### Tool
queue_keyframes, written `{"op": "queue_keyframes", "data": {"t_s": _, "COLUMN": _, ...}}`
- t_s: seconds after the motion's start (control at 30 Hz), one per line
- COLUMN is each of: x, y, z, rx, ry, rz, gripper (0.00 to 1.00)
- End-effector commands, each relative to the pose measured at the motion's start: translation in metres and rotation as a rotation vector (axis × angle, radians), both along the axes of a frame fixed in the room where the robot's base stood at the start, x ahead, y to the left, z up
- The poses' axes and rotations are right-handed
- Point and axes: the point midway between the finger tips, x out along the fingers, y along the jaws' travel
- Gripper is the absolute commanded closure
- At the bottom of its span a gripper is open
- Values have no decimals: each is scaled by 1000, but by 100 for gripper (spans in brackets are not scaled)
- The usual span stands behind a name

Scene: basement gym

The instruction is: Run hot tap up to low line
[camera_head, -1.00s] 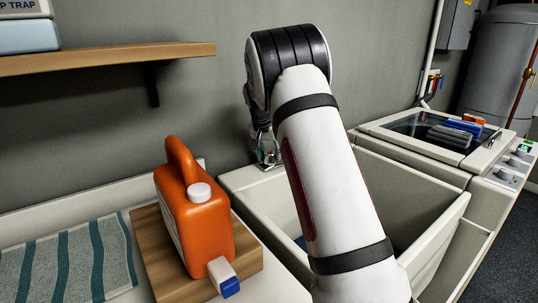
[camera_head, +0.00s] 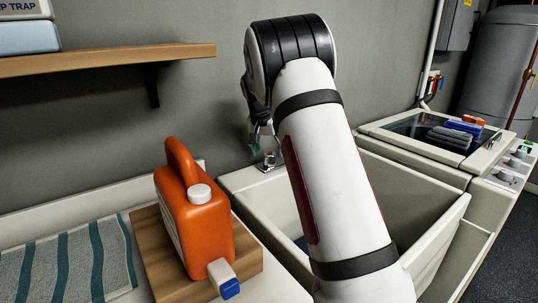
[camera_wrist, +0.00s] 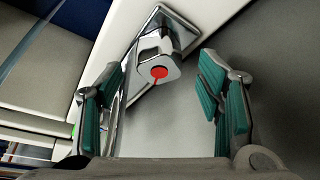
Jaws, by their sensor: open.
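The chrome hot tap handle (camera_wrist: 160,72) with a red round mark shows at the centre of the wrist view, on a metal base by the sink rim. In the head view the tap (camera_head: 269,160) stands at the sink's back left corner. My gripper (camera_wrist: 162,85) is open, its teal-padded fingers on either side of the handle in the picture, with no clear contact. In the head view my gripper (camera_head: 263,138) is just above the tap. The pale sink (camera_head: 430,235) is largely behind my arm; its low line and any water level cannot be made out.
An orange jug (camera_head: 195,220) stands on a wooden board (camera_head: 250,262) left of the sink, with a small white-and-blue block (camera_head: 223,278) in front. A striped towel (camera_head: 70,265) lies further left. A wooden shelf (camera_head: 110,58) is above. A lidded machine (camera_head: 415,140) stands right.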

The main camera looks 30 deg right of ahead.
Motion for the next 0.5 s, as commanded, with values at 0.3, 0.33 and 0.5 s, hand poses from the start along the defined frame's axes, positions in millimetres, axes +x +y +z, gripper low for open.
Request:
{"op": "queue_keyframes", "data": {"t_s": 0.3, "x": -15, "y": 19, "z": 60, "rx": -2, "ry": -3, "rz": -1, "gripper": 40}}
{"op": "queue_keyframes", "data": {"t_s": 0.33, "x": -15, "y": 20, "z": 64, "rx": -2, "ry": -3, "rz": -1, "gripper": 40}}
{"op": "queue_keyframes", "data": {"t_s": 0.5, "x": -20, "y": 26, "z": 80, "rx": -1, "ry": -1, "rz": -1, "gripper": 40}}
